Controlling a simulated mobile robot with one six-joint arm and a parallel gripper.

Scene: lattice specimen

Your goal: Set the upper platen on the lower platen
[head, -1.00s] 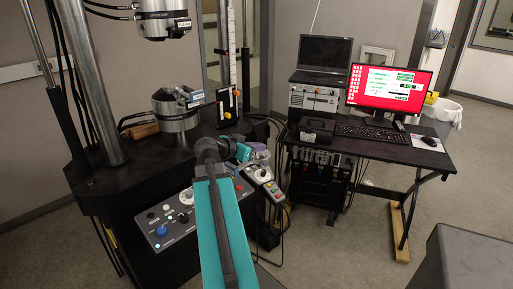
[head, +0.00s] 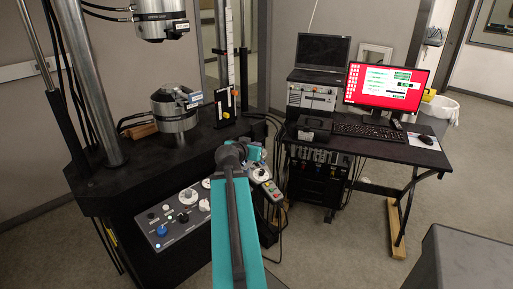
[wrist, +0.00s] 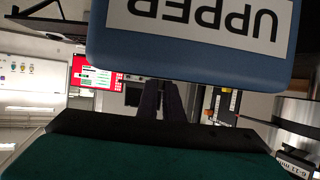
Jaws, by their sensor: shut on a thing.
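The upper platen (wrist: 190,55) is a blue block with a white label reading UPPER, upside down, close to the camera in the wrist view. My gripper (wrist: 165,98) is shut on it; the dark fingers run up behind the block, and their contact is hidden. In the head view my gripper (head: 252,151) is beyond my teal arm, in front of the test machine, with the held platen largely hidden. The lower platen (head: 188,97) appears to be the small blue-grey, white-labelled piece at the steel lower grip (head: 174,115). My gripper is apart from it, to its right and nearer.
The upper grip (head: 160,18) hangs above the lower one, with open space between. A steel column (head: 88,85) stands left. A black and white upright scale (head: 231,60) stands right of the lower grip. A control pendant (head: 264,180) and desk (head: 375,149) lie to the right.

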